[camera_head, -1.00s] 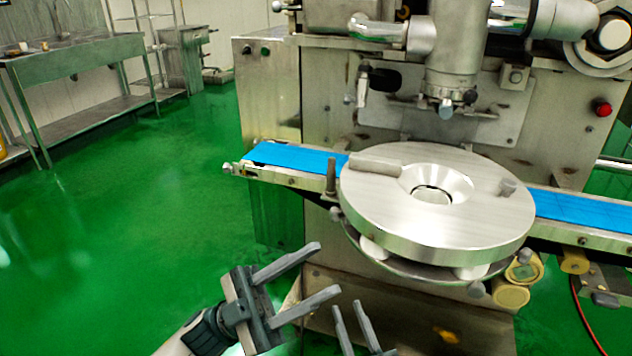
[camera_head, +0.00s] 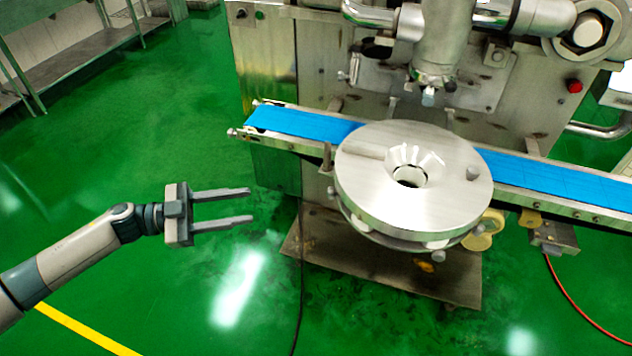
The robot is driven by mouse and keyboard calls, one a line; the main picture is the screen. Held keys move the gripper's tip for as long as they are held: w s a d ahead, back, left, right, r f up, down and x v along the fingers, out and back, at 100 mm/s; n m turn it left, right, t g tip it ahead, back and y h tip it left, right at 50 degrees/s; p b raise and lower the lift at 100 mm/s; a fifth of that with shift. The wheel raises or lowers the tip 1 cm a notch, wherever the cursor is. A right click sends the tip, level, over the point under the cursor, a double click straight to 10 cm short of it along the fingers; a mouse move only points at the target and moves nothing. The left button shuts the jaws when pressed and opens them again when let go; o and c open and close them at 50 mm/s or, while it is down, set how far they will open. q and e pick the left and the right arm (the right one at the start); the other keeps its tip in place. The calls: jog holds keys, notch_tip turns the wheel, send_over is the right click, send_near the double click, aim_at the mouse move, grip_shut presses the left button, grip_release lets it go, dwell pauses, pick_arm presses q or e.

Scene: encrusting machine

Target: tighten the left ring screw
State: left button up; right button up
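A large round steel disc-shaped ring (camera_head: 375,195) with a central funnel hole sits on the front of the machine. An upright metal pin (camera_head: 327,158) stands close to the ring's left edge. A short peg (camera_head: 472,174) stands on the right of its top face. Small fittings show under the rim, including one at the front (camera_head: 437,256). I cannot tell for sure which of these is the left ring screw. My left gripper (camera_head: 251,205) is open and empty, left of the ring and apart from it, fingers pointing right. My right gripper is out of view.
A blue conveyor belt (camera_head: 290,122) runs behind the ring to both sides, with its left end projecting over the floor. A nozzle (camera_head: 430,90) hangs above the ring. A red cable (camera_head: 580,305) lies at the right. The green floor around my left arm is clear.

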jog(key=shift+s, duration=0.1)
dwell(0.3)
pick_arm(q)
jog(key=p, duration=0.1)
send_near(332, 194)
jog(key=w+p+x, duration=0.1)
jog(key=p+x, duration=0.2)
jog(key=x, duration=0.4)
jog(key=shift+f, duration=0.35)
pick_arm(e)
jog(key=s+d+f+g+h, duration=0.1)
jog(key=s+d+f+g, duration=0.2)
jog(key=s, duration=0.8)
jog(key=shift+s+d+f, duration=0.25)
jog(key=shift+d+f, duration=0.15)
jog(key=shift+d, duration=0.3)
pick_arm(q)
jog(key=shift+a, duration=0.2)
jog(key=shift+c, duration=0.4)
grip_shut()
